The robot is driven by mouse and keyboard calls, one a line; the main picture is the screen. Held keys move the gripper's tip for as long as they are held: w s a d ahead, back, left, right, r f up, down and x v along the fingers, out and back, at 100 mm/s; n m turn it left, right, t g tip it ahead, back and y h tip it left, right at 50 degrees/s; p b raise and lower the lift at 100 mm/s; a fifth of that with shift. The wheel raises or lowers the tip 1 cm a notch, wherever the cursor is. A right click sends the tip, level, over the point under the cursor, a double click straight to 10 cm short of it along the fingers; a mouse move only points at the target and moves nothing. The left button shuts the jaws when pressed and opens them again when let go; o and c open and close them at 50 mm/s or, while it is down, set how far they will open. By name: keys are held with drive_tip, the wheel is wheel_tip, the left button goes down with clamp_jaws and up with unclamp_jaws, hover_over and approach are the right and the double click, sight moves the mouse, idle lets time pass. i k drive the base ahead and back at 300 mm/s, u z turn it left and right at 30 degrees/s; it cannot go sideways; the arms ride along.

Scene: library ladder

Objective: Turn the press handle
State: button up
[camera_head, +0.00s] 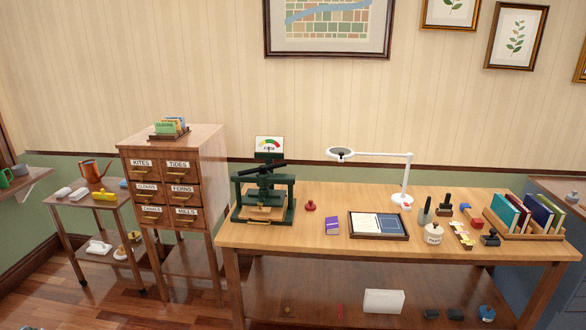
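A dark green press (288,203) stands at the left end of the wooden table. Its dark bar-shaped press handle (264,168) lies across the top, slanting a little up to the right. A wooden board shows in the press's lower part. A white sign with a coloured arc gauge (269,144) stands just behind the press. My gripper is not in view.
A labelled drawer cabinet (212,160) stands close left of the press. The floor at lower left is partly clear.

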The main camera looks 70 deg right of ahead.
sight(261, 168)
drive_tip(key=z, duration=1.9)
drive_tip(key=i, duration=0.65)
drive_tip(key=z, duration=0.05)
